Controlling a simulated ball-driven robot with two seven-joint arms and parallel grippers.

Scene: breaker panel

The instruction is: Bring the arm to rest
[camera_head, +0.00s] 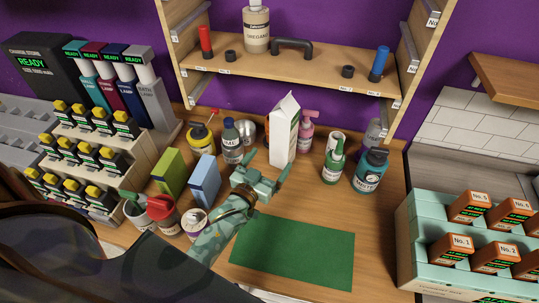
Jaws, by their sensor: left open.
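My left gripper (268,173) is teal and sits at the end of my left arm, which reaches in from the lower left. Its jaws are open and appear empty. It is over the wooden counter (385,215), just behind the green mat (300,249). A white carton (284,130) stands upright behind the jaws. A blue box (205,182) stands left of the gripper. Whether the gripper touches either one I cannot tell. My right gripper is not in view.
Bottles crowd the counter's back, including a green-capped bottle (334,163) and a teal bottle (371,171). A red-lidded jar (163,214) stands near my forearm. A wooden shelf (330,72) hangs above. Teal trays with orange boxes (458,249) stand at right. The mat is clear.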

